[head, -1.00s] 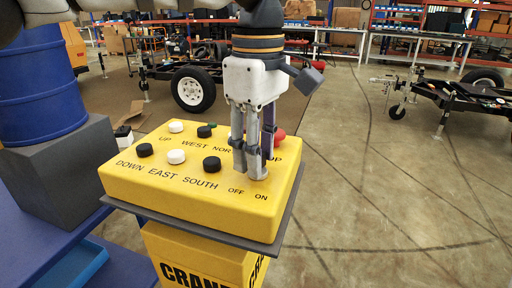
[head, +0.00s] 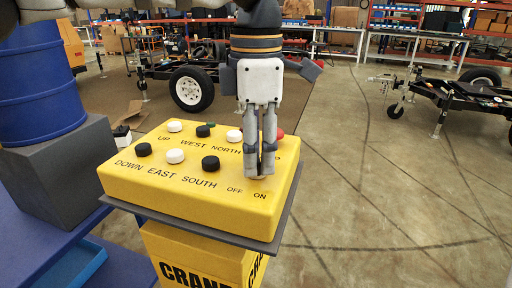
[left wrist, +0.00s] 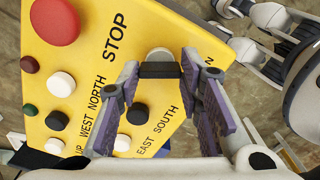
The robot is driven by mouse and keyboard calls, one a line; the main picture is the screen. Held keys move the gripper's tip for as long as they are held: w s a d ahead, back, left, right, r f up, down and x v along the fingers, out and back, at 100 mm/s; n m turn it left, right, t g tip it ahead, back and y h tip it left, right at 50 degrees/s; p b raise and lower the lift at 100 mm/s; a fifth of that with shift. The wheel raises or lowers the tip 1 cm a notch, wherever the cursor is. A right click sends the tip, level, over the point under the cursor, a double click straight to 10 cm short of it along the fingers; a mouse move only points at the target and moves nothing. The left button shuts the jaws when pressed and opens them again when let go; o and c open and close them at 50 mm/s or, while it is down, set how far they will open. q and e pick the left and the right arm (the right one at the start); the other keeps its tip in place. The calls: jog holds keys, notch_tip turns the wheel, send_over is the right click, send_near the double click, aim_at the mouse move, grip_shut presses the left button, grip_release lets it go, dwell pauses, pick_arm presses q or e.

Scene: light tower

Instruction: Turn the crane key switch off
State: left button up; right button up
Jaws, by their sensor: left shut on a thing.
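The yellow crane control box (head: 140,190) stands in front of me with several push buttons and printed labels. My left gripper (head: 261,172) points down at its near right part, beside the OFF and ON labels. In the left wrist view the fingers (left wrist: 160,72) are shut on the dark bar of the key switch (left wrist: 158,70), whose round grey base (left wrist: 158,54) shows just behind it. In the head view the fingers mostly hide the switch. Pale jointed parts of mine, perhaps my right gripper (left wrist: 245,14), show at the wrist view's top right, too unclear to read.
The red STOP button (left wrist: 55,20) is close by, partly behind the gripper in the head view. White (head: 176,156) and black (head: 211,163) buttons lie left of the gripper. A blue barrel (head: 40,80) stands on a grey block at left.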

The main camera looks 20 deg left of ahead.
pick_arm(q)
jog(key=shift+n, duration=0.3)
dwell(0.4)
jog(key=o, duration=1.2)
jog(key=shift+c, duration=0.2)
jog(key=shift+r, duration=0.1)
notch_tip(320, 180, up, 12)
